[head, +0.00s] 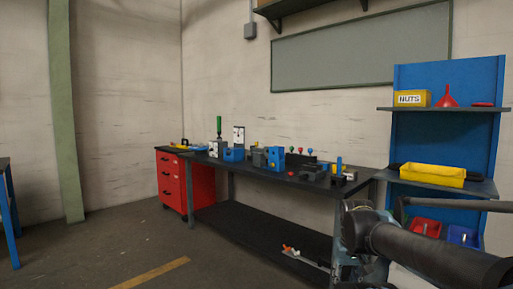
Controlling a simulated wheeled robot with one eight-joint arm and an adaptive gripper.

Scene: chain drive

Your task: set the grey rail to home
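The workbench (345,190) stands against the back wall with a row of small devices on its dark top. A low dark-grey device (313,172) sits toward the right end of the bench. I cannot tell whether it is the grey rail, and no home mark is readable at this size. Dark links of my own arm (430,250) fill the lower right, in front of the right end of the bench. My gripper cannot be made out in this view.
Blue blocks (275,158) and knobbed levers (300,151) crowd the bench top. A red drawer cabinet (172,185) stands at its left. A blue shelf rack (447,85) with a yellow tray (432,175) stands at the right. The floor (215,255) at front left is open.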

